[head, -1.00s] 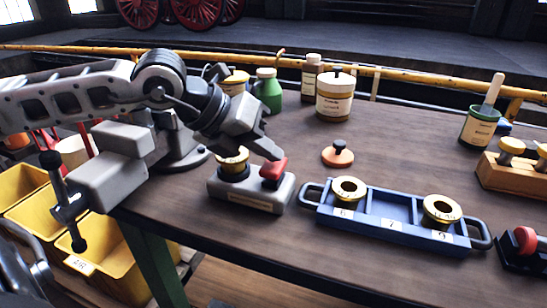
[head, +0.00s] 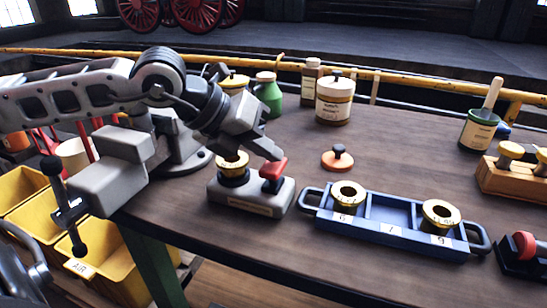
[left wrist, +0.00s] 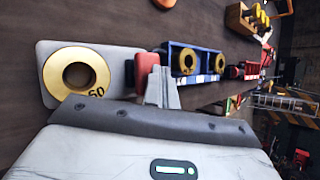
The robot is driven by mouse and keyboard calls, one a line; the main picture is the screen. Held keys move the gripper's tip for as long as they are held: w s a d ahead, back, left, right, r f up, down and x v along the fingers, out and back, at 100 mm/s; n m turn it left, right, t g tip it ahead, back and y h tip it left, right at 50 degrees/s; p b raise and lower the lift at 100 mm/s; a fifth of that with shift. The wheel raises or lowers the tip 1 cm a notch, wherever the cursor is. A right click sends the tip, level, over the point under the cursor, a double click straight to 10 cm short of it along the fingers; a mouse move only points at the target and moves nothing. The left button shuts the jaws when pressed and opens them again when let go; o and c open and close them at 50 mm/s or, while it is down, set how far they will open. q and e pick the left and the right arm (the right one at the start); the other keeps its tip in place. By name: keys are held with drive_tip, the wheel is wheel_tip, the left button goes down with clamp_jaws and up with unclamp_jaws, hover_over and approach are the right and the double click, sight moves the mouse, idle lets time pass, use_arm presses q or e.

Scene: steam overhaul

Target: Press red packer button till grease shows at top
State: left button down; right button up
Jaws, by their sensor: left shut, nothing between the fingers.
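The packer is a grey block (head: 225,195) at the near left of the bench. A brass ring (head: 232,159) sits on its dark seat, and the red button (head: 274,167) is at its right end. My left gripper (head: 277,154) is shut and empty, its tip at the top of the red button. In the left wrist view the shut fingers (left wrist: 161,82) overlap the edge of the red button (left wrist: 147,66). I cannot tell whether they touch it or how far it is down. The brass ring (left wrist: 76,74) shows its face and open centre, with no grease that I can make out. My right gripper is out of view.
A blue tray (head: 390,232) with two brass rings lies right of the packer. An orange disc with a black knob (head: 337,159) lies behind it. Jars and bottles, among them a cream jar (head: 334,99), stand at the back. Yellow bins (head: 130,265) are below the bench's left edge.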

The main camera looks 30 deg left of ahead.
sight(264, 164)
use_arm(q)
drive_tip(key=shift+r, duration=0.7)
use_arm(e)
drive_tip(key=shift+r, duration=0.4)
use_arm(q)
drive_tip(key=shift+r+p, duration=0.1)
drive_tip(key=shift+p, duration=0.2)
